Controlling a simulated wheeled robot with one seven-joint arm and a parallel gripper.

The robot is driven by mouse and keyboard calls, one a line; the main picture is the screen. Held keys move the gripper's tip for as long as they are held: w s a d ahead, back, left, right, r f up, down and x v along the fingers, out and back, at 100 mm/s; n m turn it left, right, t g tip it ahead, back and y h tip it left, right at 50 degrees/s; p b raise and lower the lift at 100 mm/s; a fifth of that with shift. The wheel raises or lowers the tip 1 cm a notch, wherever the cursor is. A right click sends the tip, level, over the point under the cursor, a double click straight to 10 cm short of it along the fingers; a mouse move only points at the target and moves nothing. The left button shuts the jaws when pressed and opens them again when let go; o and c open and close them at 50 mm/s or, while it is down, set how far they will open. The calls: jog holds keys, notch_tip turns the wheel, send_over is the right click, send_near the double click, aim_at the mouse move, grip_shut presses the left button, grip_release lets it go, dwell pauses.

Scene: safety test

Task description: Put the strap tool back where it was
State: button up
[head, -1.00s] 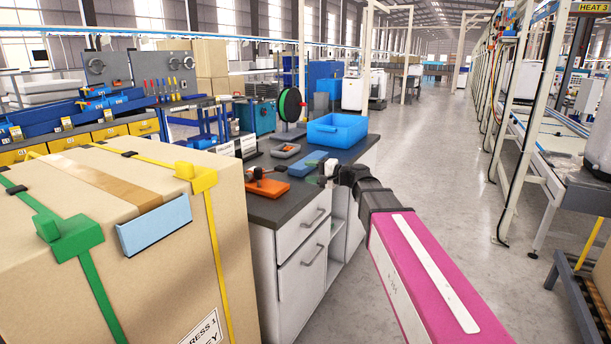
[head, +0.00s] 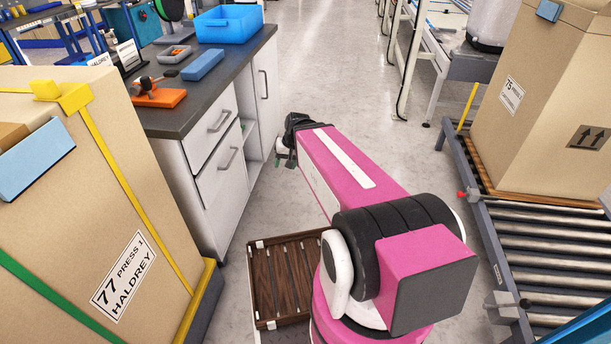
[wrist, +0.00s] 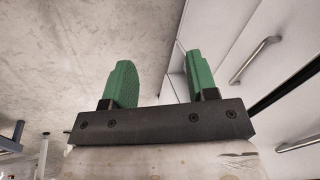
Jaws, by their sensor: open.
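A small dark tool with a red-orange part, which looks like the strap tool (head: 146,83), sits at an orange pad (head: 165,98) on the dark-topped bench (head: 190,115). I cannot tell whether it rests fully on the pad. My gripper (head: 285,152) is beside the bench's drawer side, over the floor and apart from the tool. In the wrist view its green fingers (wrist: 155,78) are spread with nothing between them, with white drawer fronts and handles close on the right. The tool does not show in the wrist view.
A blue block (head: 202,65), a grey tray (head: 174,54) and a blue bin (head: 229,24) also stand on the bench. A strapped carton (head: 60,230) is at left. A wooden pallet (head: 284,278) lies near my base. A roller conveyor (head: 540,250) with another carton (head: 545,90) is at right.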

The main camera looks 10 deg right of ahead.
jog(key=s+d+f+g+h, duration=0.1)
jog(key=s+d+f+h, duration=0.2)
jog(key=s+d, duration=0.2)
jog(key=shift+d+f+n, duration=0.15)
jog(key=shift+d+n, duration=0.25)
jog(key=shift+d, duration=0.4)
